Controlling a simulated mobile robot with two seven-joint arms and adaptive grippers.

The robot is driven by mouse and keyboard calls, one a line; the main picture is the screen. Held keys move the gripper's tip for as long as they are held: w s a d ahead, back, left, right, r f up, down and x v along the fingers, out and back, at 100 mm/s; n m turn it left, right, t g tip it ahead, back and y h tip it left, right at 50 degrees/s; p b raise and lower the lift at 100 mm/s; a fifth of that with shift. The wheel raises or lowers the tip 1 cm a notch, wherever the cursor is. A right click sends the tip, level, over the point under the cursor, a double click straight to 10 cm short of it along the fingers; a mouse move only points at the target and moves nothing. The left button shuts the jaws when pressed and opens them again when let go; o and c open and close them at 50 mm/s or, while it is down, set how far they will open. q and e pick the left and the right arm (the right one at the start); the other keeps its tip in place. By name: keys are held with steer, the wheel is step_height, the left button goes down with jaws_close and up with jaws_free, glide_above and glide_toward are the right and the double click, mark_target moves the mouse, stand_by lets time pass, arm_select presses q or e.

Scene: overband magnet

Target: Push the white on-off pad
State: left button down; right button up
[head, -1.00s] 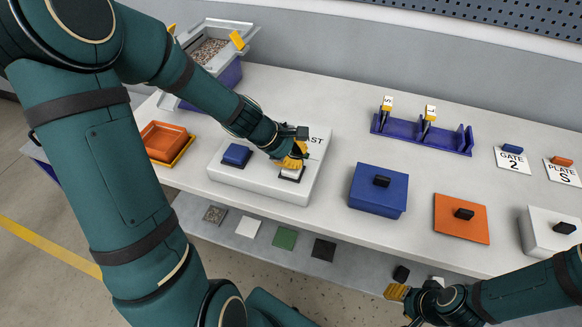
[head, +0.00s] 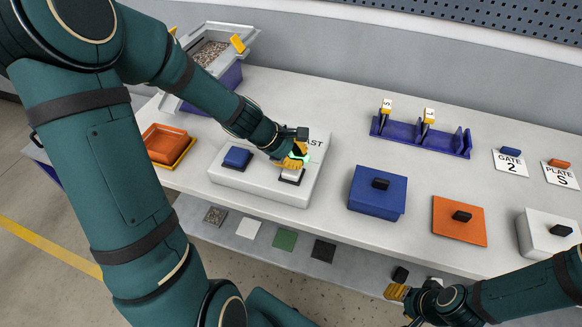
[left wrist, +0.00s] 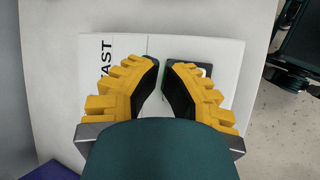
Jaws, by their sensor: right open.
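The white pad (head: 291,175) sits in a dark frame at the right end of a white box (head: 262,190) marked with letters ending in "AST". My left gripper (head: 296,164) is down over the pad, at or touching it; the exact contact is hidden. In the left wrist view its fingertips (left wrist: 161,66) are close together with a narrow gap, next to the pad's dark frame. A green glow (head: 305,158) shows beside the gripper. My right gripper (head: 417,279) is open and empty in front of the table's edge.
A blue pad (head: 237,156) is on the same box, left of the gripper. An orange tray (head: 164,141) stands at left. A blue box (head: 377,193), an orange plate (head: 459,220) and a white block (head: 548,235) with black knobs stand right. A blue rack (head: 421,138) is behind.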

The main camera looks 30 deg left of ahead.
arm_select(q)
steer(key=shift+r, duration=0.45)
steer(key=shift+p, duration=0.3)
step_height(320, 180, up, 6)
steer(key=p, duration=0.5)
